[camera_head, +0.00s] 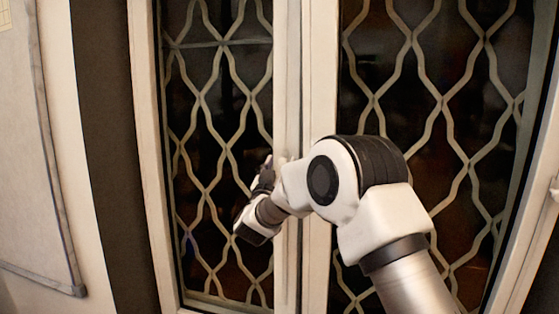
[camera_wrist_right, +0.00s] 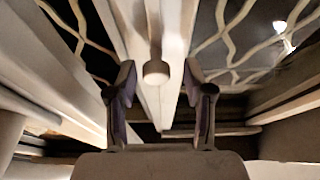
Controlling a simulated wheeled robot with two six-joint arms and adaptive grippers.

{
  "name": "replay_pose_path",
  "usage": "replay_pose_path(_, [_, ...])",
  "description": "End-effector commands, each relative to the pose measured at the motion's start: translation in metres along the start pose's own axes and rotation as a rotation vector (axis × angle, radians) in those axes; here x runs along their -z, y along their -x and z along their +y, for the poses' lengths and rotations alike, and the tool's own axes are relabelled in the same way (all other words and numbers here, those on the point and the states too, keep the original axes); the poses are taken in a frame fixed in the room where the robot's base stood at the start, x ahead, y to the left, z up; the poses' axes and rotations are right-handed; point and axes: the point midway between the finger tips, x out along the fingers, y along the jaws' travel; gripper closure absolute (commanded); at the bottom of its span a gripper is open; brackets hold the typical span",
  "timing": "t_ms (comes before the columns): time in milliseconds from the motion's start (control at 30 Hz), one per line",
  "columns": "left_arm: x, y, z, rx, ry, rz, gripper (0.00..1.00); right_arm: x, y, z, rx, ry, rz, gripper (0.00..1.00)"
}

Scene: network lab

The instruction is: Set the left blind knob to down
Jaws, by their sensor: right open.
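A round pale knob (camera_wrist_right: 156,72) sits on a white upright frame bar in the right wrist view, between and beyond my fingertips. I cannot tell from the frames whether it is the left blind knob or how it is set. My right gripper (camera_wrist_right: 160,88) is open around the line of the knob, with a dark finger on each side and nothing between its pads that I can see touching. In the head view my right gripper (camera_head: 264,172) is at the middle frame post, partly hidden by its own wrist. My left gripper is not in view.
Two tall dark glass panels with wavy lattice, the left panel (camera_head: 215,110) and the right panel (camera_head: 440,90), flank the white middle post (camera_head: 290,60). A framed board (camera_head: 25,150) hangs on the wall at the far left.

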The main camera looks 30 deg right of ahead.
Motion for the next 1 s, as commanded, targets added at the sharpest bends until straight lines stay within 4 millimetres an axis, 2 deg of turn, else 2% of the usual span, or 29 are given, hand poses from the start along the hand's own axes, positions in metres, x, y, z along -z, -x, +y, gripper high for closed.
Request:
replay_pose_path(200, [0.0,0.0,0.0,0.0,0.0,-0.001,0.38,-0.001,-0.001,0.0,0.0,0.0,0.0,0.48])
replay_pose_path(333, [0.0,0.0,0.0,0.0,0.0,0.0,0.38,-0.001,-0.001,0.0,0.001,0.0,0.0,0.94])
replay_pose_path(367, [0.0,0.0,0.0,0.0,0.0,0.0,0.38,-0.001,-0.001,0.0,0.001,0.0,-0.001,1.0])
replay_pose_path(567, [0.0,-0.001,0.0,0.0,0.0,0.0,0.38,-0.002,0.0,0.0,0.001,0.0,0.0,1.0])
replay_pose_path(733, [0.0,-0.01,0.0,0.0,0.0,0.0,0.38,-0.014,0.005,0.0,0.001,0.002,-0.002,1.0])
replay_pose_path(867, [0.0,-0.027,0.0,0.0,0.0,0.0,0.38,-0.035,0.014,0.0,0.001,0.003,-0.003,1.0])
replay_pose_path(1000, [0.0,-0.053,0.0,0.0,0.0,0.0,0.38,-0.071,0.028,0.0,0.001,0.004,-0.004,1.0])
